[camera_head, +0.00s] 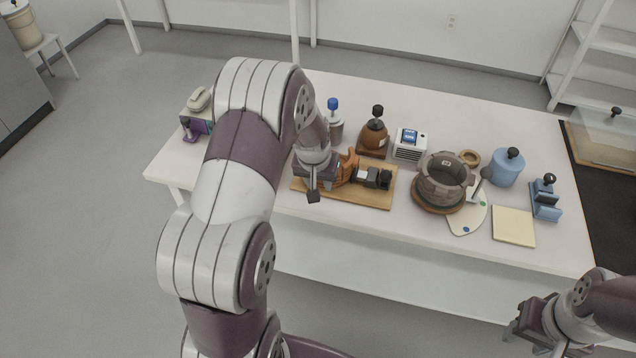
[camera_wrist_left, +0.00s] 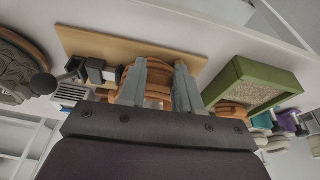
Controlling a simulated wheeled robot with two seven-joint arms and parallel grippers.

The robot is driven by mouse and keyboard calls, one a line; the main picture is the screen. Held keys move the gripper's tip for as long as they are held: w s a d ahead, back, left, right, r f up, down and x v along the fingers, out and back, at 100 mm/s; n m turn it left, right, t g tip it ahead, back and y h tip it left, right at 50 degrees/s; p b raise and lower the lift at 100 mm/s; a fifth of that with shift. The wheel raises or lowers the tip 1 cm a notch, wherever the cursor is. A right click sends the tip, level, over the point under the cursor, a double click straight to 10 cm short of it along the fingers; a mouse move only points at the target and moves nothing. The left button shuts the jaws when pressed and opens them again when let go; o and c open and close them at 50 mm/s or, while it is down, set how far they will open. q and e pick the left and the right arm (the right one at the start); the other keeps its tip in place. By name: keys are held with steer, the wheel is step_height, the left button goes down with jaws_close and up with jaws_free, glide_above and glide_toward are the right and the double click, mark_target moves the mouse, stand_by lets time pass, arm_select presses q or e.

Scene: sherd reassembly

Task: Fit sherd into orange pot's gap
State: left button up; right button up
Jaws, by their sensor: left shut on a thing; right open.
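The orange pot (camera_head: 348,165) lies on a wooden board (camera_head: 350,198), beside a black and grey clamp (camera_head: 374,178). My left gripper (camera_head: 314,192) is low over the board's left part, at the pot's left side. In the left wrist view its two grey fingers (camera_wrist_left: 160,88) are shut on an orange piece (camera_wrist_left: 157,92), the sherd. The pot's curved orange rim (camera_wrist_left: 148,68) shows right around and behind the fingers. The gap is hidden, and I cannot tell whether the sherd touches its edges. My right gripper (camera_head: 528,330) is open and empty, off the table's front right.
A grey pot (camera_head: 443,182) stands right of the board. A white device (camera_head: 410,145), brown jar (camera_head: 374,138) and bottle (camera_head: 334,120) stand behind it. A green sand tray (camera_wrist_left: 255,82) shows in the left wrist view. The table's front strip is clear.

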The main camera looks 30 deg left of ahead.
arm_select(q)
steer(key=shift+w+a+f+b, duration=0.1)
steer(key=shift+w+f+b, duration=0.2)
steer(key=shift+f, duration=0.15)
steer(key=shift+w+a+f+b, duration=0.15)
steer(key=shift+f+b, duration=0.1)
steer(key=shift+f, duration=0.15)
steer(key=shift+w, duration=0.3)
steer(key=shift+w+a+f, duration=0.1)
steer(key=shift+w+a, duration=0.05)
steer(key=shift+w, duration=0.35)
steer(key=shift+w+a+f, duration=0.1)
steer(key=shift+w, duration=0.35)
steer(key=shift+w, duration=0.1)
steer(key=shift+w, duration=0.15)
steer(key=shift+f, duration=0.35)
stand_by(0.4)
steer(key=o, duration=1)
